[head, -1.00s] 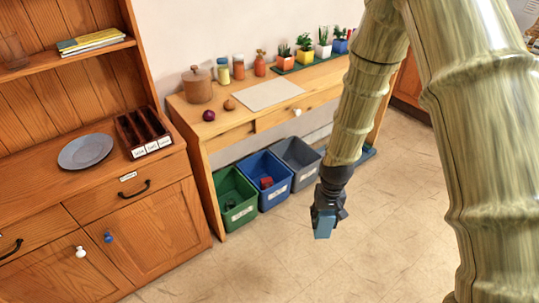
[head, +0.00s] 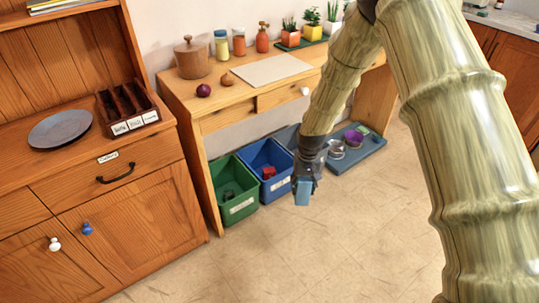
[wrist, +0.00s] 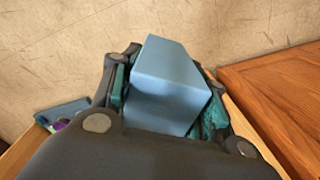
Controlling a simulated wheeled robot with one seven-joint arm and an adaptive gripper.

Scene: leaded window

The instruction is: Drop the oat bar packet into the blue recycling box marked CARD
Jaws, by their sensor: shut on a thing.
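My gripper (head: 304,180) is shut on a plain light blue, box-shaped packet (head: 303,193), which I take to be the oat bar packet. The wrist view shows the packet (wrist: 165,85) between both fingers, sticking out past them. The blue recycling box (head: 278,186) stands on the floor under the wooden desk, with a red item inside. Its white front label is too small to read. In the head view my gripper and packet appear just right of the blue box, apart from it and partly in front of the grey box (head: 287,136).
A green box (head: 238,209) with a dark item stands left of the blue box. A blue tray (head: 370,150) with a purple bowl (head: 353,138) and metal items lies to the right. The desk (head: 180,100) overhangs the boxes. Floor in front is clear.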

